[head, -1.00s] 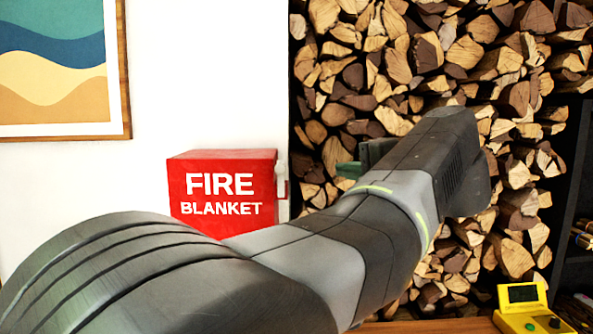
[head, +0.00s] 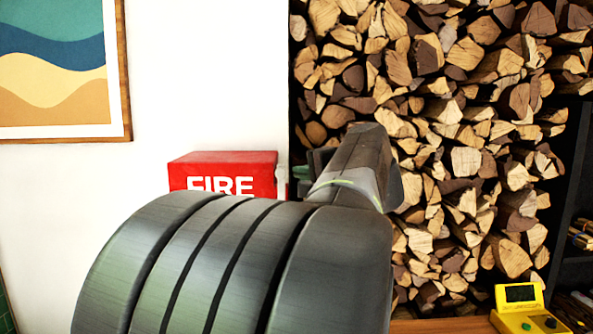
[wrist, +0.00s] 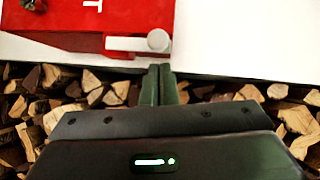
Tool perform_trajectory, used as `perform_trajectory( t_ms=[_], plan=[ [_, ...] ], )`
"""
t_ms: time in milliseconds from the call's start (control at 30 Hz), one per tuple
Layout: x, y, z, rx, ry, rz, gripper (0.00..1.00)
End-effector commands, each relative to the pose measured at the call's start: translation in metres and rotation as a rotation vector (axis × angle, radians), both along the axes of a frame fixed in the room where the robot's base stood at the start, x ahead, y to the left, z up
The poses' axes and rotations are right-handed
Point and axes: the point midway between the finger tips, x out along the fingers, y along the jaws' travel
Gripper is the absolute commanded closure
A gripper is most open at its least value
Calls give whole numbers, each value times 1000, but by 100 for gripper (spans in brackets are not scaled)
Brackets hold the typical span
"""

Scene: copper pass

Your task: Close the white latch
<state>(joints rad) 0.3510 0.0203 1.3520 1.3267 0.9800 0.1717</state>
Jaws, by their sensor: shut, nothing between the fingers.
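The red fire blanket box (head: 222,167) is on the white wall, its lower part hidden behind my arm. The white latch (head: 281,177) is at its right edge. In the wrist view the box (wrist: 60,20) is at the upper left, and the latch (wrist: 125,43) is a white bar along its edge with a round knob at its right end. My gripper (wrist: 160,70) is shut and empty. Its green fingertips are just below the knob; I cannot tell if they touch. In the head view my gripper (head: 301,173) is just right of the latch, mostly hidden.
A tall stack of split firewood (head: 460,130) fills the right side, behind my gripper. A framed picture (head: 60,70) hangs at the upper left. A yellow handheld device (head: 522,308) stands on a wooden surface at the lower right. The white wall above the box is clear.

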Motion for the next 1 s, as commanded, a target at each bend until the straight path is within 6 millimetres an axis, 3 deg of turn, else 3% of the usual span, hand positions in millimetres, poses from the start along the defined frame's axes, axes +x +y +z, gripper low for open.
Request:
perform_trajectory(
  t_ms=[200, 1000],
  plan=[
    [2, 12, -2, 0, 1, 0, 100],
    [2, 18, 1, -65, 0, 0, 100]
  ],
)
